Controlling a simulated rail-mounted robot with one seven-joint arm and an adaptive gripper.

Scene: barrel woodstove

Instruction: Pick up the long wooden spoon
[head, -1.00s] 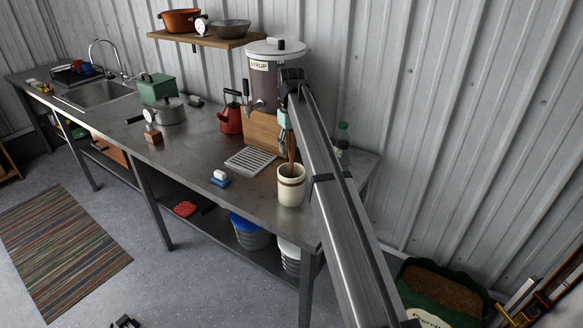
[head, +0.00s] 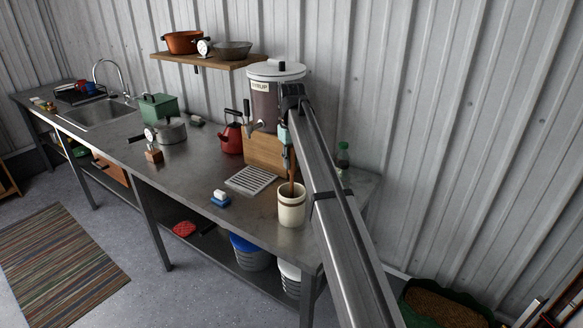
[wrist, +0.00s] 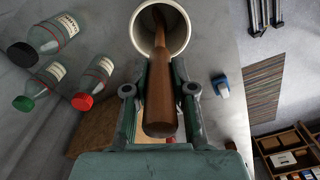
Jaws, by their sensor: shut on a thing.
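The long wooden spoon (head: 292,182) stands in a cream crock (head: 291,211) at the front right end of the metal counter. In the wrist view the spoon's brown handle (wrist: 161,105) runs from the crock's mouth (wrist: 139,37) toward the camera. My gripper (wrist: 160,74) is shut on the handle, with one finger on each side, just above the crock's rim. The spoon's far end is hidden inside the crock. In the head view my arm covers much of the area to the right of my gripper (head: 287,158).
A syrup dispenser (head: 276,105) on a wooden block stands behind the crock. A drain grate (head: 250,180) and a blue-and-white brush (head: 220,198) lie left of it. Several bottles (wrist: 54,33) stand beside the crock. The counter's front edge is close.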

